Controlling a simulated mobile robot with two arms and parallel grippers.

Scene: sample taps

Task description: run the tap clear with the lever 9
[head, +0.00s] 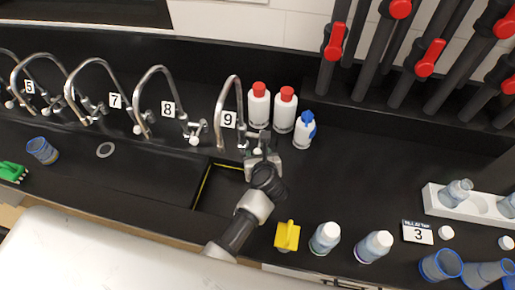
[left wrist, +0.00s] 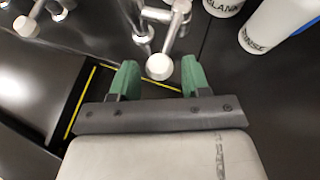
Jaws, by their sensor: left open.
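Tap 9 (head: 229,88) is a curved metal spout with a white label "9" (head: 228,119), at the back edge of the black sink. Its lever ends in a white round knob (left wrist: 159,67), which shows in the left wrist view. My left gripper (head: 260,152) is at the foot of tap 9 and largely hides the lever in the head view. In the left wrist view its green fingers (left wrist: 159,77) are open, one on each side of the knob. I cannot tell whether they touch it. My right gripper is not in view.
Taps 8 (head: 150,88), 7 and 5 stand to the left. Two red-capped bottles (head: 259,105) and a blue-topped bottle (head: 304,131) stand close right of tap 9. A yellow object (head: 287,236) and small bottles (head: 325,238) line the front edge.

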